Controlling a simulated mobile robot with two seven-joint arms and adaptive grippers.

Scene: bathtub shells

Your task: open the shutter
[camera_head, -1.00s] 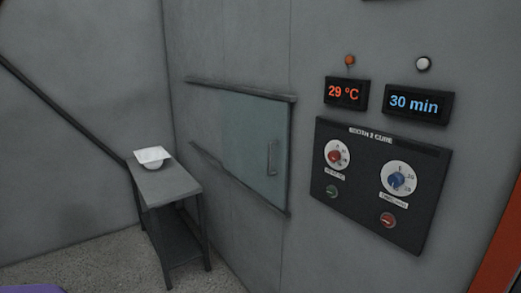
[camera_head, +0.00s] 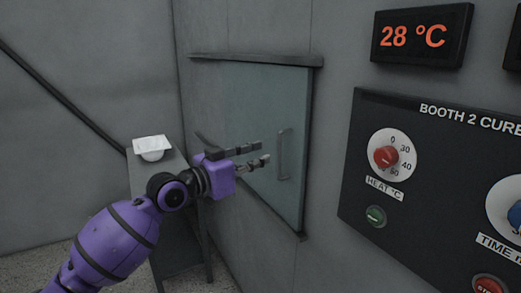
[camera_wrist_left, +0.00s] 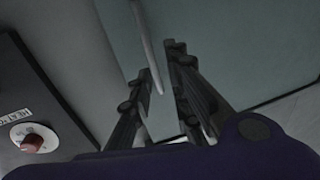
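The shutter (camera_head: 262,115) is a greenish translucent panel between dark rails on the grey wall in the head view. Its upright bar handle (camera_head: 283,155) is near the right edge. The handle also shows in the left wrist view (camera_wrist_left: 146,45), where its lower end lies close to the fingertips. My left gripper (camera_head: 262,154) is in front of the panel, just left of the handle in the head view. Contact with the handle cannot be told. My right gripper is not in view.
A dark control panel (camera_head: 432,140) with dials and buttons is on the wall right of the shutter, under a display reading 28 °C (camera_head: 421,36).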

